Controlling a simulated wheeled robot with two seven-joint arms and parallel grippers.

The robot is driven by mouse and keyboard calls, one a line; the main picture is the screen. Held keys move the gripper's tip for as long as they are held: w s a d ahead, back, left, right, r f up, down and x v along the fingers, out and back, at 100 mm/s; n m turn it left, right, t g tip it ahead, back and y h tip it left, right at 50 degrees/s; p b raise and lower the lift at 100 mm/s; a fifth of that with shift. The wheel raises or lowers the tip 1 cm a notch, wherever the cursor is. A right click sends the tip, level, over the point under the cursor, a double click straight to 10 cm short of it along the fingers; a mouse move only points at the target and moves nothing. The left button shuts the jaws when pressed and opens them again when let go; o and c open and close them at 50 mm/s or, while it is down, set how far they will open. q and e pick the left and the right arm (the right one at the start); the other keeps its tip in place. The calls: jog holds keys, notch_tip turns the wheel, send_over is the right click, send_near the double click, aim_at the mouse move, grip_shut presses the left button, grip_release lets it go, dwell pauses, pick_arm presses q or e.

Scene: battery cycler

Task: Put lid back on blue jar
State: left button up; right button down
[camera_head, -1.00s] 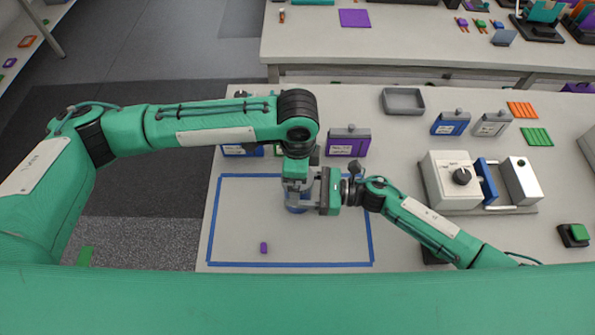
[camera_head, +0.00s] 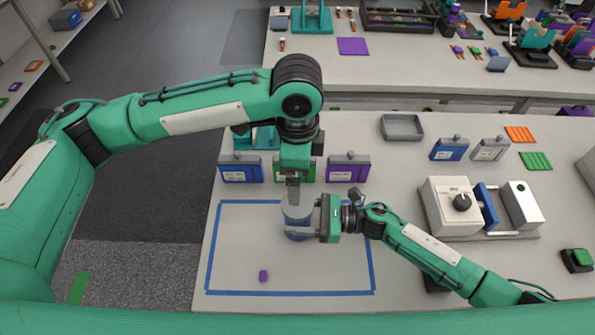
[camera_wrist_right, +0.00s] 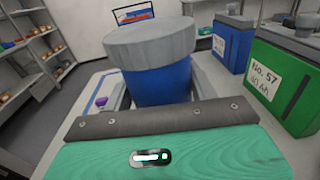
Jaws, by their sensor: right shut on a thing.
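The blue jar (camera_head: 297,236) stands inside the blue tape outline, with its grey lid (camera_head: 298,211) on top. In the right wrist view the lid (camera_wrist_right: 150,42) covers the mouth of the blue jar (camera_wrist_right: 158,86), and no gap is clear between them. My right gripper (camera_head: 312,226) is shut on the jar from the right side. My left gripper (camera_head: 292,192) points down above and just behind the lid. It appears apart from the lid, and its finger opening is hard to make out.
The blue tape outline (camera_head: 211,248) surrounds the jar, with a small purple piece (camera_head: 263,276) at front left. Blue, green and purple lidded containers (camera_head: 347,170) stand behind. A grey-white machine (camera_head: 450,208) stands at right. The outline's front is mostly clear.

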jog(key=shift+c, duration=1.9)
grip_release()
pick_arm(q)
jog(key=shift+f, duration=0.1)
pick_arm(e)
jog(key=shift+d, duration=0.1)
jog(key=shift+d+f+b, duration=0.15)
jog(key=shift+d+b, duration=0.15)
jog(key=shift+b, duration=0.05)
pick_arm(q)
notch_tip(320, 180, down, 3)
jog(key=b, duration=0.2)
jog(key=shift+f+b, duration=0.1)
jog(key=shift+b, duration=0.25)
pick_arm(e)
jog(key=d, duration=0.5)
jog(key=shift+s+d, duration=0.15)
jog(key=shift+s, duration=0.1)
pick_arm(q)
jog(key=shift+f, duration=0.2)
pick_arm(e)
jog(key=shift+d, duration=0.7)
jog(key=shift+s, duration=0.1)
